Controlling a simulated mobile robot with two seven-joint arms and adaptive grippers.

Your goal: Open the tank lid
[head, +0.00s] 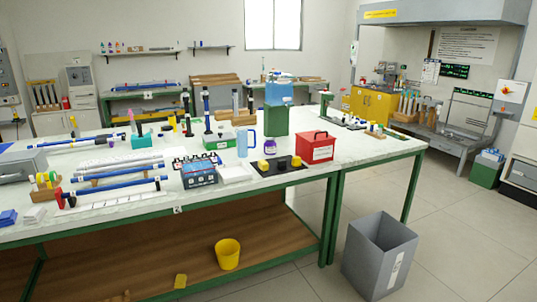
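No object is plainly marked as the tank. A blue, box-like container (278,94) with a lighter blue top (279,77) sits on a green block (277,119) at the back of the long workbench. It may be the tank, and its top looks closed, but it is too small to be sure. A grey box (22,166) lies at the left end of the bench and looks closed too. Neither of my grippers shows in the head view, and nothing is seen touching these things.
The white-topped bench (130,199) holds blue rods (115,185), a red box (316,147), a blue box (199,175) and a black mat (261,168). A grey open bin (378,258) stands on the floor in front. The floor at the right (465,225) is clear.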

